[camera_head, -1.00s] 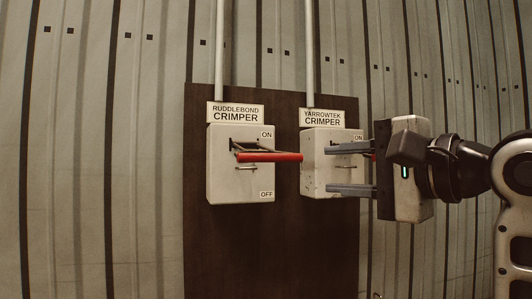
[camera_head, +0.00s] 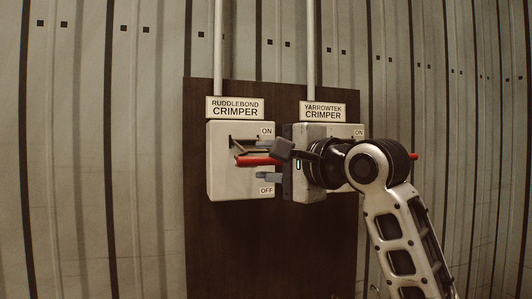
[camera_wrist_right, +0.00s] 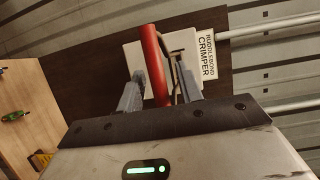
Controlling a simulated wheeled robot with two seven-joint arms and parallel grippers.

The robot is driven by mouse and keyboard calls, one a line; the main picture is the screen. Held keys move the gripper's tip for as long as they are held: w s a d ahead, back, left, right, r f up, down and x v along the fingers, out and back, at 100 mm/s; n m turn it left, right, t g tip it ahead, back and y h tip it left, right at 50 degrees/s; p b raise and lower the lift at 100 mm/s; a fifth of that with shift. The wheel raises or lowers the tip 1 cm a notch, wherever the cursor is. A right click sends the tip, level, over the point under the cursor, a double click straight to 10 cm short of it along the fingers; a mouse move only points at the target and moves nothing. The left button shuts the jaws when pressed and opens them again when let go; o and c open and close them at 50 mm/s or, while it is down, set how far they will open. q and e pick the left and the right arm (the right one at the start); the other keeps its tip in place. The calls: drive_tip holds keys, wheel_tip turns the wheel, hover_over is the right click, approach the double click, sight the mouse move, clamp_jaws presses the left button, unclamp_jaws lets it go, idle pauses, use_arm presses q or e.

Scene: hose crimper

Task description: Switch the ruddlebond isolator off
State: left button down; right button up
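The ruddlebond isolator (camera_head: 225,182) is a pale box on a dark board, with ON at its upper right and OFF at its lower right. Its red handle (camera_head: 255,161) sticks out at a height below the ON label and above OFF. My right gripper (camera_head: 264,160) is at this handle. In the right wrist view the red handle (camera_wrist_right: 154,62) lies between the two fingers, with gaps beside it, so the gripper (camera_wrist_right: 158,90) is open around it. The gripper's body hides the handle's outer end in the head view. My left gripper is not in view.
The yarrowtek isolator (camera_head: 345,131) stands to the right on the same board (camera_head: 240,250), largely hidden behind my right arm. A red tip (camera_head: 413,156), apparently its handle, shows past my arm. Conduits (camera_head: 310,50) rise above both boxes. A green-handled tool (camera_wrist_right: 14,116) shows in the wrist view.

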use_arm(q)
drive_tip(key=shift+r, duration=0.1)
use_arm(e)
drive_tip(key=shift+w+a, duration=0.3)
drive_tip(key=shift+c, duration=0.4)
